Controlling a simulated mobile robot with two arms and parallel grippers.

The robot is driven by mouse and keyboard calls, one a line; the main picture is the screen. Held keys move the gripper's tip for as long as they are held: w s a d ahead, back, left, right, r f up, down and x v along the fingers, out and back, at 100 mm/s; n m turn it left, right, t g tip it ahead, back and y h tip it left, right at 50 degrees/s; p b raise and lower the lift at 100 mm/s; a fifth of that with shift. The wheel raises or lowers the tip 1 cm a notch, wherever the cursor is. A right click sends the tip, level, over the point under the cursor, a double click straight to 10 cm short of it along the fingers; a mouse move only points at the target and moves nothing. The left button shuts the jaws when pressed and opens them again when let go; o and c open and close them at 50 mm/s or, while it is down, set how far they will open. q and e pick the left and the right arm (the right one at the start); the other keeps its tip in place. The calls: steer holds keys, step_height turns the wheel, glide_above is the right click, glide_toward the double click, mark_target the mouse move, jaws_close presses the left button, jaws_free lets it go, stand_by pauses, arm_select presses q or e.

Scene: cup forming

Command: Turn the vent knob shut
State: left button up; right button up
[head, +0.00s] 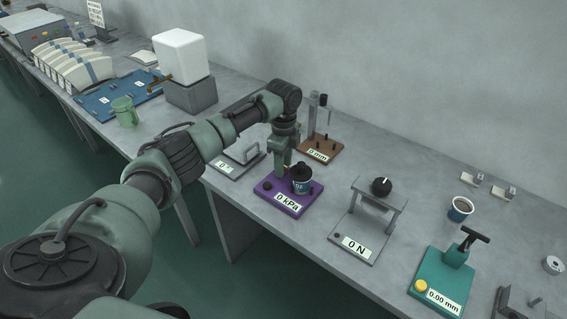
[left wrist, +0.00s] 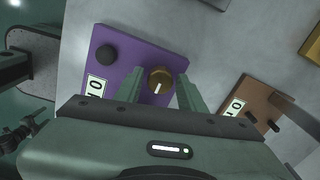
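The purple vent station (head: 271,200) stands on the bench with a "0 kPa" display at its front. In the left wrist view, the brass vent knob (left wrist: 159,80) with a white pointer mark sits on the purple base (left wrist: 125,62). My left gripper (head: 283,174) points down over this base. Its two fingers (left wrist: 160,84) are open, one on each side of the knob, with a visible gap at each. A small black knob (left wrist: 106,54) sits near the base's corner. My right gripper is not in view.
A brown "0 mm" station (head: 327,152) is behind, a grey "0 N" stand (head: 377,205) to the right, and a grey plate with a handle (head: 237,163) to the left.

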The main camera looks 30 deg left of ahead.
arm_select(q)
jaws_close()
steer(key=shift+r, duration=0.1)
steer(key=shift+r+n+p, duration=0.1)
steer(key=shift+n+p, duration=0.7)
steer(key=shift+p, duration=0.4)
steer(key=n+p, duration=0.3)
steer(key=shift+n+p, duration=1)
steer(key=shift+n, duration=0.1)
steer(key=n+p, duration=0.3)
steer(key=n, duration=0.2)
steer(key=shift+n, duration=0.3)
steer(key=shift+n+p, duration=0.75)
steer(key=shift+n, duration=0.45)
steer(key=shift+w+n+p, duration=0.1)
steer(key=shift+n+p, duration=0.4)
steer(key=shift+n, duration=1.1)
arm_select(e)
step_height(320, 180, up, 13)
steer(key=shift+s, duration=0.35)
